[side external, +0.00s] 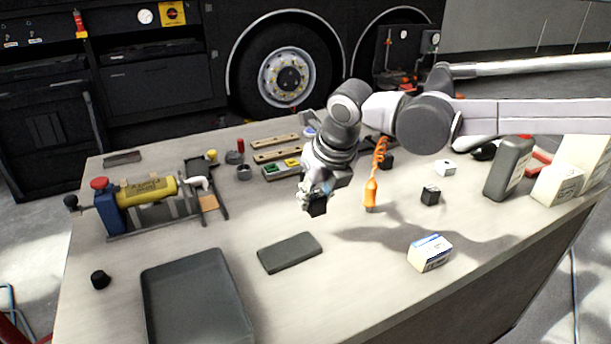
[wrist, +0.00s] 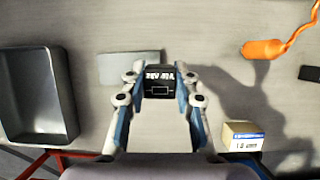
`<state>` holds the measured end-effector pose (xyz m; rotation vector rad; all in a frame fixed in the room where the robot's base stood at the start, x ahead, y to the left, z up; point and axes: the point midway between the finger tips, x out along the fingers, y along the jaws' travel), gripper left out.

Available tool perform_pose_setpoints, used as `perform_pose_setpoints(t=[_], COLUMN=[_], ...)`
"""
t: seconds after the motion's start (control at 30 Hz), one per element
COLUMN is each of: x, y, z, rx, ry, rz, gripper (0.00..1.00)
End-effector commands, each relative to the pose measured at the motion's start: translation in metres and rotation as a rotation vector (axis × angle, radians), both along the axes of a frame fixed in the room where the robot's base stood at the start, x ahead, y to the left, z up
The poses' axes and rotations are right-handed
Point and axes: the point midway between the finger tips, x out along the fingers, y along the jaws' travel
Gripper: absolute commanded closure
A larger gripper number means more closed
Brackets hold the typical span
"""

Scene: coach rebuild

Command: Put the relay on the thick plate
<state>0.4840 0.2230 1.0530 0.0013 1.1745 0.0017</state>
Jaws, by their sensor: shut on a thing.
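My gripper (side external: 313,192) is shut on the relay (side external: 316,206), a small black block, and holds it above the table. In the wrist view the relay (wrist: 159,82) sits between the two fingertips of my gripper (wrist: 158,88), with white lettering on its face. The thick plate (side external: 290,253) is a flat dark grey slab lying on the table, in front of and to the left of the relay in the side view. In the wrist view the plate (wrist: 128,65) shows beyond and to the left of the relay, partly hidden by a finger.
A dark tray (side external: 153,312) lies left of the plate. A small white-and-blue box (side external: 430,253) and an orange tool with a coiled cord (side external: 371,193) are to the right. A black cube (side external: 430,194) stands farther right. The table around the plate is clear.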

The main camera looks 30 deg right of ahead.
Motion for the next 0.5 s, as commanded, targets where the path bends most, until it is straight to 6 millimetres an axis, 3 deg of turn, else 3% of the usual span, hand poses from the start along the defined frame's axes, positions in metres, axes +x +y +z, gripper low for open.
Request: perform_pose_setpoints(t=[0.2,0.5], x=[0.001,0.001], y=[0.041,0.058], z=[-0.024,-0.041], rx=[-0.002,-0.001], ry=[0.000,0.000], rz=[0.004,0.000], gripper=[1.00,1.00])
